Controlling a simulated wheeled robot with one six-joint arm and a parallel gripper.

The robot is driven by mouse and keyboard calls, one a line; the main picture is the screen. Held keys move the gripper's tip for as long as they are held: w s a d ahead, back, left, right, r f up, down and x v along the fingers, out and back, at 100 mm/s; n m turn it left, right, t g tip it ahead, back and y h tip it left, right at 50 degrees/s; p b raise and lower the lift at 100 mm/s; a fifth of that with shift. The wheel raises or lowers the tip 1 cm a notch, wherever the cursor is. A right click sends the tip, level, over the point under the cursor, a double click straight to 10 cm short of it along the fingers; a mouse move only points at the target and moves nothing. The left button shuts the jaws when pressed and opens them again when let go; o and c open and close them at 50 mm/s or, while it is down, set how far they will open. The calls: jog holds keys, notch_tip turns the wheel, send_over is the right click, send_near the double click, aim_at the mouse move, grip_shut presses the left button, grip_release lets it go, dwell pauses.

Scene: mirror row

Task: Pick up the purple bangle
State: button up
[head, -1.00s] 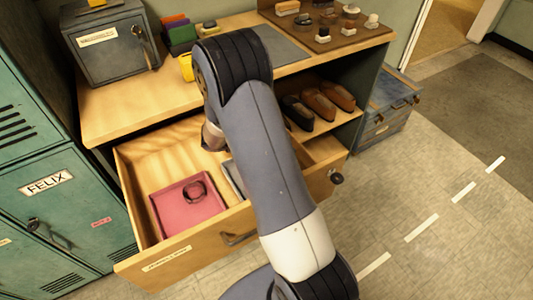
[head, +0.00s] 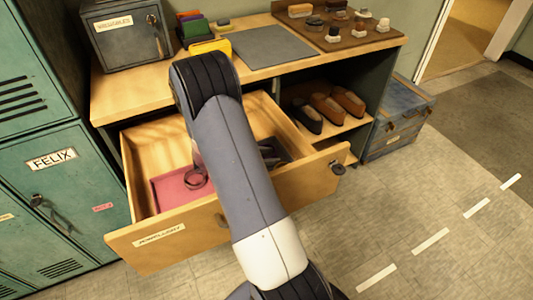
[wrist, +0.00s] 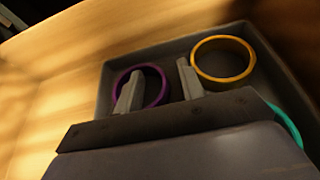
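The purple bangle (wrist: 156,84) lies in a grey tray (wrist: 105,85) in the wrist view. My gripper (wrist: 160,84) is open above it, with nothing held. The left finger overlaps the ring's left part and opening; the right finger is just right of the ring. The ring's right side shows between the fingers; I cannot tell how far below the fingertips it is. In the head view, my arm hides the gripper and the purple bangle. Part of the dark tray (head: 277,150) shows right of the arm in the open drawer (head: 150,247).
A yellow bangle (wrist: 223,60) lies right of the fingers, and a teal bangle (wrist: 288,126) is partly hidden by my gripper. A pink tray (head: 170,192) with a dark ring (head: 195,178) is in the drawer's left part. The desk top (head: 125,100) is above.

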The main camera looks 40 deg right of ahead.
grip_shut()
dwell(0.3)
